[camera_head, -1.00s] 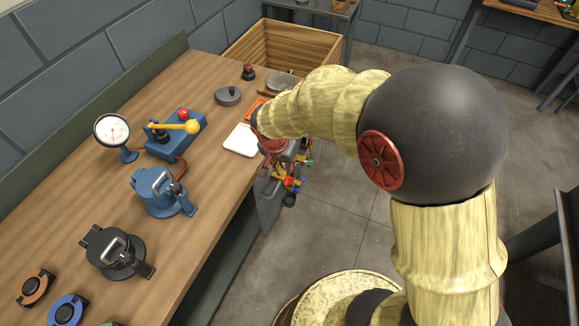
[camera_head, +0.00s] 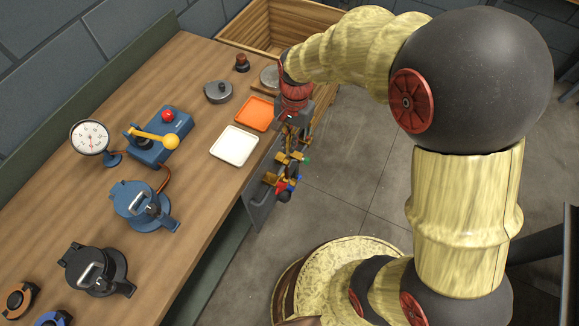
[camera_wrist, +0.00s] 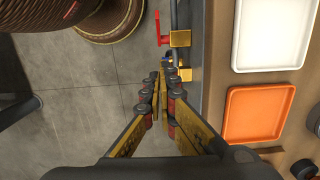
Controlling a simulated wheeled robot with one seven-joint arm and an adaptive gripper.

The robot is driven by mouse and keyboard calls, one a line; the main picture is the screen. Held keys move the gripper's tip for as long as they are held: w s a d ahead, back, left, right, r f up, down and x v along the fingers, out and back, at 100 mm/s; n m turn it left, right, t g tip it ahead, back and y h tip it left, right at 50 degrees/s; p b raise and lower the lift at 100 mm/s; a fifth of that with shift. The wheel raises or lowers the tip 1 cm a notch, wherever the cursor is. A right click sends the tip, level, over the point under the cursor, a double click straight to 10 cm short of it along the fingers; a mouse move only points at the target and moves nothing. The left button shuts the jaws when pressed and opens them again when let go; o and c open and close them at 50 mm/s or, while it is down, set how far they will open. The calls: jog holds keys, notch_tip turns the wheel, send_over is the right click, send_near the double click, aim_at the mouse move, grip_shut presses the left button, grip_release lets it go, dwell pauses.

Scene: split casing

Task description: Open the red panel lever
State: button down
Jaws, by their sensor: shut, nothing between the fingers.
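The red panel lever (camera_wrist: 161,28) shows in the wrist view, sticking out from a yellow-brass block (camera_wrist: 180,38) on the bench's front side. It also shows small in the head view (camera_head: 283,186), beside a blue lever and a green one. My gripper (camera_wrist: 164,72) points down with its fingers together and nothing between them. Its tips are apart from the red lever in the picture, below it, close to a second brass block (camera_wrist: 184,74) and a small blue part. Contact there cannot be told. In the head view my gripper (camera_head: 293,146) is beside the bench's front edge, partly hiding the panel fittings.
A white tray (camera_head: 235,146) and an orange tray (camera_head: 254,113) lie on the bench near its front edge. A dial gauge (camera_head: 90,137), a blue box with a yellow-knobbed lever (camera_head: 160,138) and clamp-like devices stand farther left. Open floor lies in front of the bench.

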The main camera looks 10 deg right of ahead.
jog(key=b, duration=0.5)
send_over(284, 184)
jog(key=f, duration=0.8)
jog(key=d+f, duration=0.1)
jog(key=f, duration=0.3)
jog(key=shift+w, duration=0.4)
jog(key=shift+s+a+f+b, duration=0.25)
jog(key=shift+s+a+b, duration=0.1)
jog(key=shift+b, duration=0.05)
